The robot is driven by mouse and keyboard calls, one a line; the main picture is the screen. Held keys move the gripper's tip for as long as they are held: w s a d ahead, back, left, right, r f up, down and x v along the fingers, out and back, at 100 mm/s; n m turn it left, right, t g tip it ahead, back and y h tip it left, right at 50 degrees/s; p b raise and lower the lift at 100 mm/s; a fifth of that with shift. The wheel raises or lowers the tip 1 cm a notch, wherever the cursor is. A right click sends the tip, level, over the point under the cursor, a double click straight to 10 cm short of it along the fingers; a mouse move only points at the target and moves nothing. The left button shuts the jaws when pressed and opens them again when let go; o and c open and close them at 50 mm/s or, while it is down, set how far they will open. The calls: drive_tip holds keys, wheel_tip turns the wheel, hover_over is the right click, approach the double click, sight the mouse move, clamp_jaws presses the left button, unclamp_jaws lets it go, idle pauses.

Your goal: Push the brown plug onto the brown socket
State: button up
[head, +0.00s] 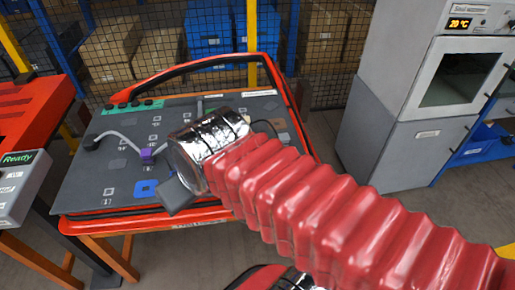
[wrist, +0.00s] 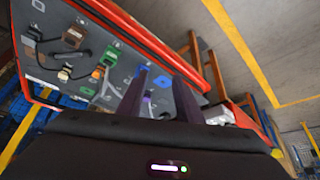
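A grey panel (head: 100,185) set in a red car door carries coloured plugs and sockets. In the wrist view a brown block (wrist: 74,37) sits near the panel's upper left, with a black cable close by; I cannot tell whether it is the plug or the socket. A brownish patch at the panel's right in the head view (head: 284,137) may be the same part. My gripper (wrist: 158,68) shows two dark fingers apart with nothing between them. In the head view my gripper (head: 175,197) hangs over the panel's front part, and my arm hides much of the panel.
A purple plug (head: 147,155) on a grey cable and a blue socket (head: 146,188) are on the panel. A green part (wrist: 97,74) shows in the wrist view. A grey oven cabinet (head: 425,105) stands right; mesh-fronted shelves (head: 320,45) stand behind. Floor between is clear.

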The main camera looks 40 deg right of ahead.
drive_tip(key=shift+o, duration=1.4)
drive_tip(key=shift+w+d, duration=0.25)
drive_tip(key=shift+o, duration=1.4)
drive_tip(key=w+d+f+m, duration=0.2)
drive_tip(key=d, duration=0.4)
drive_tip(key=w+d+f+m+h, duration=0.1)
drive_tip(key=w+d, duration=0.2)
drive_tip(key=d, duration=0.3)
drive_tip(key=shift+w+f+m+g+h, duration=0.15)
drive_tip(key=shift+f+m+g+h, duration=0.15)
drive_tip(key=shift+f+m+g, duration=0.1)
drive_tip(key=d+f+m+g+h, duration=0.1)
drive_tip(key=d+f+m, duration=0.2)
drive_tip(key=d, duration=0.9)
drive_tip(key=shift+f, duration=0.85)
drive_tip(key=shift+w, duration=0.15)
drive_tip(key=shift+x, duration=6.85)
drive_tip(key=shift+c, duration=0.2)
clamp_jaws()
